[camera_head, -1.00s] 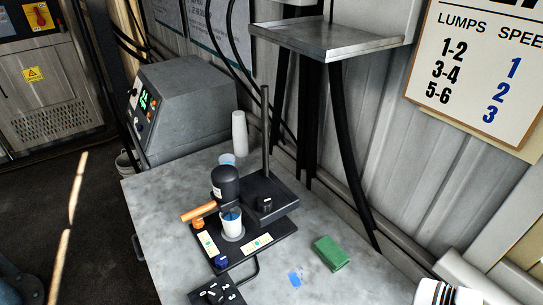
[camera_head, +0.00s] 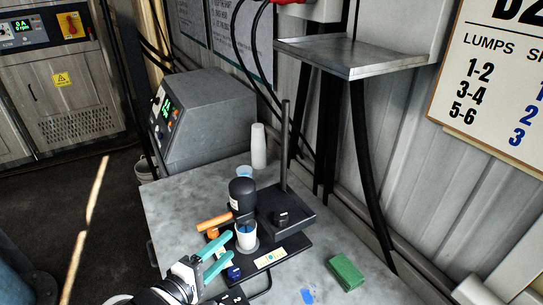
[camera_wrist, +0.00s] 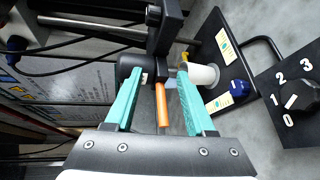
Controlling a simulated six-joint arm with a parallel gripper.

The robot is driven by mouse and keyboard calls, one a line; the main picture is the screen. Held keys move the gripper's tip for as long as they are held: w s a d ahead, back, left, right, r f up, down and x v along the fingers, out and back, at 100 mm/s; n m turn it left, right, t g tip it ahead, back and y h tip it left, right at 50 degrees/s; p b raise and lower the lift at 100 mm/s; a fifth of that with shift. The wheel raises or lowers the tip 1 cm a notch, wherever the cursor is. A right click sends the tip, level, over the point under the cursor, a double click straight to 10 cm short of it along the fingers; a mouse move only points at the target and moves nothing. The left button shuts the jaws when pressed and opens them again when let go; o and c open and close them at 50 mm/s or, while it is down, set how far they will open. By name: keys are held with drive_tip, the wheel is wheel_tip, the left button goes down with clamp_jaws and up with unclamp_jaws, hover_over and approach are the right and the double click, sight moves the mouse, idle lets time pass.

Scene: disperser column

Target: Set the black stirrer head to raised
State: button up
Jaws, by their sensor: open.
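The black stirrer head (camera_head: 242,194) sits low on its upright post (camera_head: 284,145), just above a white cup (camera_head: 246,236) with blue contents. An orange handle (camera_head: 214,222) sticks out from the head to the left. My gripper (camera_head: 220,254) is open and empty, with teal fingers in front of the handle and the cup. In the wrist view the orange handle (camera_wrist: 162,104) lies between the two open fingers (camera_wrist: 155,92), and the black head (camera_wrist: 128,66) is just beyond the left finger. I cannot tell whether a finger touches the handle.
The black base (camera_head: 296,246) carries labels and a blue knob (camera_head: 234,272). A dial box marked with numbers (camera_wrist: 296,95) stands beside it. A green block (camera_head: 346,272) and stacked white cups (camera_head: 258,146) are on the grey table (camera_head: 180,215). A metal shelf (camera_head: 350,58) hangs above.

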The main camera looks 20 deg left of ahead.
drive_tip(key=s+a+f+n+t+y, duration=0.2)
drive_tip(key=a+f+n+y, duration=0.15)
drive_tip(key=a, duration=0.45)
drive_tip(key=w+f, duration=0.1)
drive_tip(key=w, duration=1.3)
drive_tip(key=shift+w+d, duration=0.15)
drive_tip(key=shift+y, duration=0.25)
clamp_jaws()
